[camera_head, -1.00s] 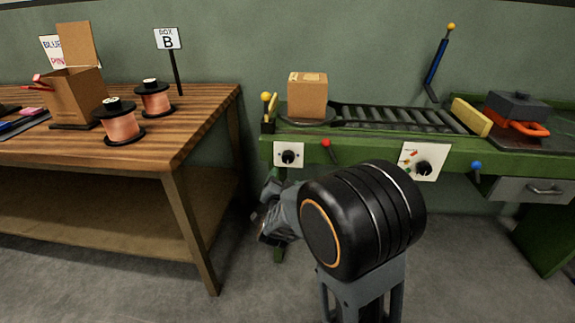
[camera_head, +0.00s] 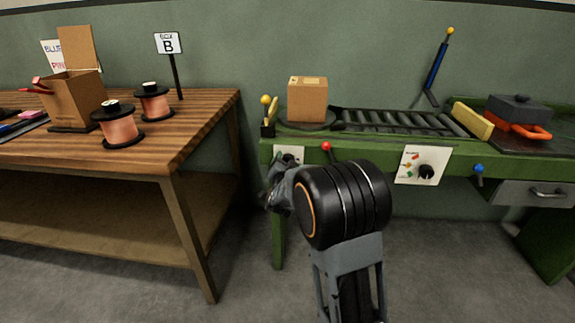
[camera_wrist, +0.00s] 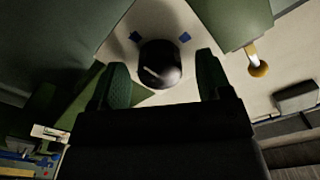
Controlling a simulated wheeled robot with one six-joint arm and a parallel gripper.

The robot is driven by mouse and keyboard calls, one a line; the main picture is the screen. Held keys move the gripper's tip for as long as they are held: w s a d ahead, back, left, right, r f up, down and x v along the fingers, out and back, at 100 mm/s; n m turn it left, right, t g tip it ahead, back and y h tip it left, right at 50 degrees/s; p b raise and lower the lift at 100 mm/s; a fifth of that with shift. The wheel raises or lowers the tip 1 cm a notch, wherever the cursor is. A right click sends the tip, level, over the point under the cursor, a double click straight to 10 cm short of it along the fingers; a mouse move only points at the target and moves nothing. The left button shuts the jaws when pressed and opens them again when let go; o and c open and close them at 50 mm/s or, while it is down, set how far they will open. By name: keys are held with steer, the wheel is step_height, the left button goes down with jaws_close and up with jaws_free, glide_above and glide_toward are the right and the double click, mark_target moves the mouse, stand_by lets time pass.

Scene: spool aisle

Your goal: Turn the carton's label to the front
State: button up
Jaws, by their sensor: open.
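The carton (camera_head: 307,99) is a small brown box standing upright on a dark round turntable (camera_head: 318,125) at the left end of the green bench. Small marks show near its top left edge; I cannot make out a label on its front. Below it is a white panel (camera_head: 291,151), mostly hidden by my arm in the head view. In the wrist view a black round knob (camera_wrist: 160,64) with a pale pointer line sits on this panel, with two blue marks above it. My gripper (camera_wrist: 162,80) is open, its fingers either side of the knob; I cannot tell whether they touch it.
A roller conveyor (camera_head: 395,121) runs right. A wooden table (camera_head: 190,125) with spools stands left.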

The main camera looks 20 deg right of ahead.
steer(key=c, duration=0.9)
steer(key=shift+n, duration=0.3)
steer(key=n+p, duration=0.6)
steer(key=n, duration=1)
steer(key=shift+a+n, duration=0.1)
steer(key=shift+n, duration=0.6)
